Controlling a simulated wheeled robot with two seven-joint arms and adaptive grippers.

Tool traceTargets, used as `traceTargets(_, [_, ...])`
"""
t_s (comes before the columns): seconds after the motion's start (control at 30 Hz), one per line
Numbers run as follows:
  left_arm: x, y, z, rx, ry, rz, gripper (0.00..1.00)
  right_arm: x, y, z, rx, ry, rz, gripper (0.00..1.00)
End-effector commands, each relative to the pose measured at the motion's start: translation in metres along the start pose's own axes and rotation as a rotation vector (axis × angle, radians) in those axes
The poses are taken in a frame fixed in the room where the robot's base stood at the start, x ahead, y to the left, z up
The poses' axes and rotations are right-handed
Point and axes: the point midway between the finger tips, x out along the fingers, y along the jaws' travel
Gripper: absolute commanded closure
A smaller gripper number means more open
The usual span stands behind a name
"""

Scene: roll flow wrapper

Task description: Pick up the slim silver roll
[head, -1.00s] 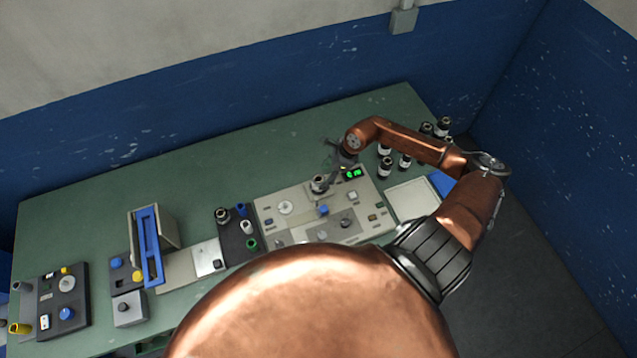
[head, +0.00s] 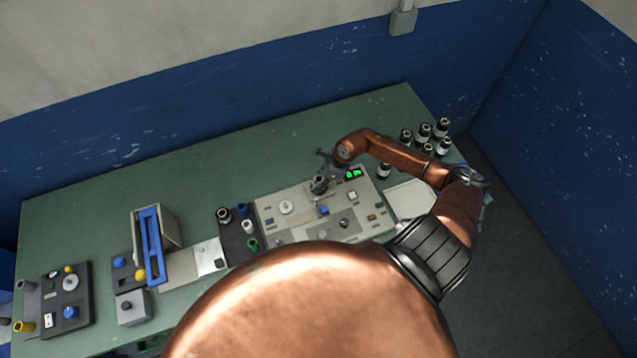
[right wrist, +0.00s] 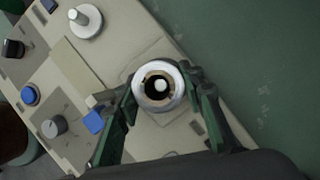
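A short silver roll (right wrist: 160,86) with a pale rim, a tan inner ring and a dark core stands upright between the fingers of my right gripper (right wrist: 164,100). In the head view this roll (head: 319,185) is on the beige control panel, partly covered by my gripper (head: 322,168), which comes over it from behind. The green-padded fingers straddle the roll, with a small gap at the right finger; the left finger is very near it and contact there is unclear. My left gripper is not in view.
Several black-and-white rolls (head: 441,128) stand at the table's right end. A dark tray (head: 238,238) with small rolls and a blue-framed unit (head: 150,250) lie left. The green table (head: 130,190) behind is clear.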

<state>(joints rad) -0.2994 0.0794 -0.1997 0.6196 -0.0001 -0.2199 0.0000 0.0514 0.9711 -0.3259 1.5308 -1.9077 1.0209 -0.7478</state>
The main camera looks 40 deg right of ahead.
Motion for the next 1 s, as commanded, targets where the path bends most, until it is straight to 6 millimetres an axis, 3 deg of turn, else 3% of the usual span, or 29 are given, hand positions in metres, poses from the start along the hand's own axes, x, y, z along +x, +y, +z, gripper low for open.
traceTargets(0.37, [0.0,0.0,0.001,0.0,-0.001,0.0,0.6,0.0,0.0,0.0,0.0,0.0,0.0,0.92])
traceTargets(0.77, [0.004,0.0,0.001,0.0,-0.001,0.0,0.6,-0.006,-0.001,0.003,-0.002,-0.001,-0.002,0.92])
traceTargets(1.0, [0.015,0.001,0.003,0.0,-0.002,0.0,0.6,-0.036,0.002,0.007,-0.004,0.004,-0.003,0.92])
